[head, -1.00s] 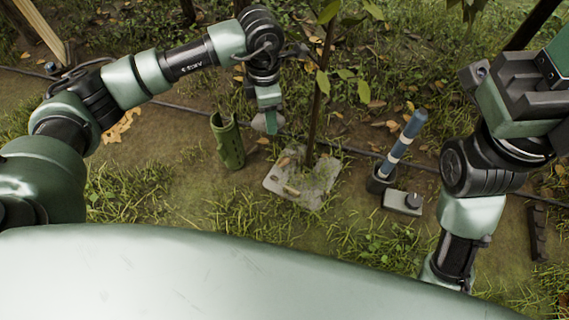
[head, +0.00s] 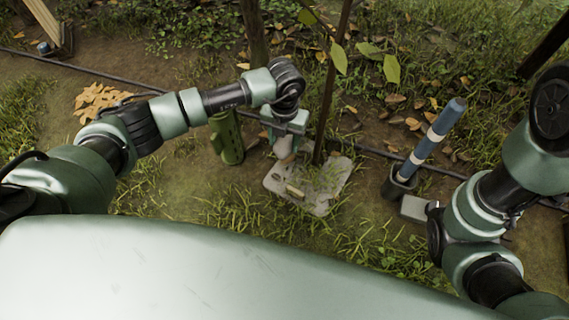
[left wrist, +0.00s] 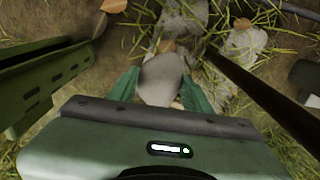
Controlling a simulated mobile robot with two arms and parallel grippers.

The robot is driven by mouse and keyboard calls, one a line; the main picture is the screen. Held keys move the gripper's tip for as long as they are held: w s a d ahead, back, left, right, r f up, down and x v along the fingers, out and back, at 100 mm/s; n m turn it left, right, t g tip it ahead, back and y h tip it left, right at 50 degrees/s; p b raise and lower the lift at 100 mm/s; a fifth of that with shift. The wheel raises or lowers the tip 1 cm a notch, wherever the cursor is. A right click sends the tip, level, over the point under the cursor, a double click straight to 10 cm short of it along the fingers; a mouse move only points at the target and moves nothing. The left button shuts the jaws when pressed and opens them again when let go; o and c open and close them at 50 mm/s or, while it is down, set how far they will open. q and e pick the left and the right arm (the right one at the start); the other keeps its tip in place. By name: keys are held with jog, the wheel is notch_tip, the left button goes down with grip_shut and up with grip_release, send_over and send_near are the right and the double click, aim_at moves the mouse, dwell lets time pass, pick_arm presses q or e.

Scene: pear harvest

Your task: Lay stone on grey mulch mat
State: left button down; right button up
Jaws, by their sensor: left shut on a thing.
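My left gripper (head: 284,138) is shut on a grey stone (left wrist: 161,78), which shows between its two green fingers in the left wrist view. In the head view the stone (head: 283,148) hangs at the upper left part of the grey mulch mat (head: 322,198). I cannot tell whether it touches the mat. The mat lies flat around the base of a thin trunk, with leaves and grass on it. A short tan piece (head: 295,191) lies on the mat. My right arm shows at the right, but its gripper is out of view.
A green split tube (head: 227,138) stands just left of the mat; it is close to the gripper in the left wrist view (left wrist: 42,80). The thin trunk (head: 328,95) rises beside the gripper. A blue and white handled tool (head: 433,138) stands in a dark holder at the right.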

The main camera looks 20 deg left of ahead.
pick_arm(q)
notch_tip(320, 180, down, 9)
jog(key=b, duration=0.5)
jog(key=shift+f, duration=0.1)
jog(key=c, duration=0.6)
grip_release()
jog(key=shift+c, duration=0.2)
